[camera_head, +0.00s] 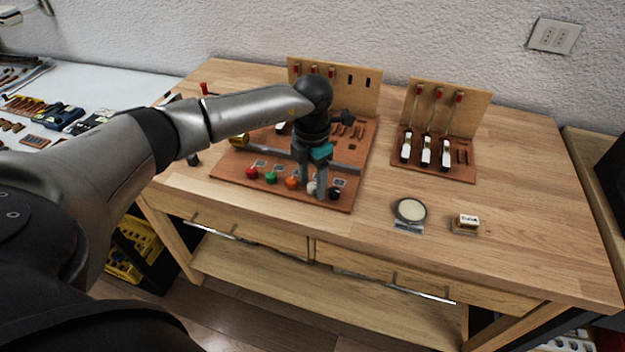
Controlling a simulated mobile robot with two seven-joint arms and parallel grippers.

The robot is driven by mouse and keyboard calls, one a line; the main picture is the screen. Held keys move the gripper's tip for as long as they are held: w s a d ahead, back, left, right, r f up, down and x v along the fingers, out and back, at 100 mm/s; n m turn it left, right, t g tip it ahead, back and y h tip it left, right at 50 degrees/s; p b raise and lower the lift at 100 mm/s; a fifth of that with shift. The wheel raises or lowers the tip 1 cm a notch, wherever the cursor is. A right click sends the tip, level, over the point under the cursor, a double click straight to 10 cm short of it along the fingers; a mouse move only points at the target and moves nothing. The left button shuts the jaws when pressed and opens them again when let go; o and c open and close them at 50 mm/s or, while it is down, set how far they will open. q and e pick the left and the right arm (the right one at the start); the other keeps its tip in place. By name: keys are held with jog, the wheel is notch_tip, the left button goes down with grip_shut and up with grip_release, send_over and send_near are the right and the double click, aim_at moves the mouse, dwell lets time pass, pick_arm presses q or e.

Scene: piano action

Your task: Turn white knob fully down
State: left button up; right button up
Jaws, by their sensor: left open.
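The white knob (312,188) is on the front edge of the wooden board (232,168), in a row with red (251,172), green (271,177), orange (291,183) and black (335,193) knobs. My left gripper (315,193) points down at the white knob, with its fingers around or just in front of it. The gripper is open. The fingers hide part of the knob, so I cannot tell whether they touch it. How far the knob is turned is too small to tell. My right gripper is not in view.
A second wooden board (447,168) with white-tipped levers stands to the right. A round dial (410,210) and a small box (466,222) lie near the front edge. The right side of the wooden table (530,200) is clear.

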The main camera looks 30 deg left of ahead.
pick_arm(q)
jog(key=shift+c, duration=0.2)
grip_shut()
dwell(0.4)
